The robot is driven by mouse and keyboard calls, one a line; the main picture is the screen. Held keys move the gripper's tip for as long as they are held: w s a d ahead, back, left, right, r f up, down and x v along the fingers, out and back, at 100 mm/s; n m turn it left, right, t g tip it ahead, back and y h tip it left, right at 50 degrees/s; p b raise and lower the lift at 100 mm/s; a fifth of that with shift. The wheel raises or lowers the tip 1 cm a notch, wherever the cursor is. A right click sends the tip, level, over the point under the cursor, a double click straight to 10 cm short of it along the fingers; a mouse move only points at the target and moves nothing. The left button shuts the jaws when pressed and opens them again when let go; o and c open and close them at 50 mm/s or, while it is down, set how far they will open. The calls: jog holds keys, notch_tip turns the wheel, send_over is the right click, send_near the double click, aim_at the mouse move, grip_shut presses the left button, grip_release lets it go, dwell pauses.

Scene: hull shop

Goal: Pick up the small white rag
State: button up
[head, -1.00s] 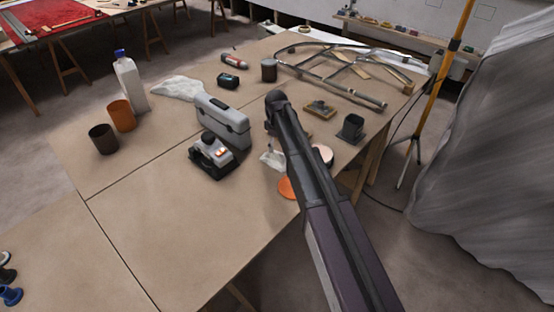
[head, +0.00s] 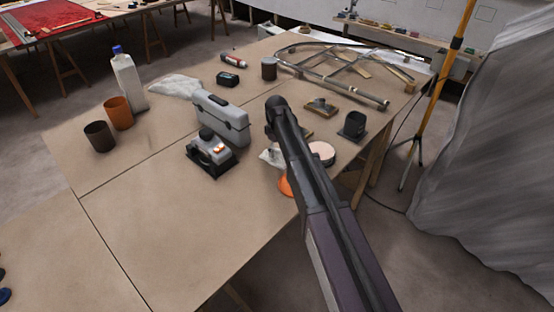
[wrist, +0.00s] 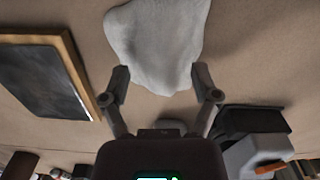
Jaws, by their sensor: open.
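The small white rag (wrist: 158,42) lies crumpled on the brown table in the wrist view, at the top centre. In the head view a small part of the rag (head: 268,158) shows at the left of my arm, which hides the rest. My gripper (wrist: 162,80) is open in the wrist view, with one finger on each side of the rag's near part. I see no grip on the rag, and I cannot tell how high the fingertips are above the table. In the head view my gripper is hidden behind my arm.
A wood-framed dark panel (wrist: 42,78) lies left of the fingers in the wrist view. A black-and-grey device (head: 211,155) and grey case (head: 222,118) stand left of my arm. A larger white cloth (head: 176,87) lies farther back. The table's front left is clear.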

jog(key=shift+f, duration=0.35)
dwell(0.4)
grip_shut()
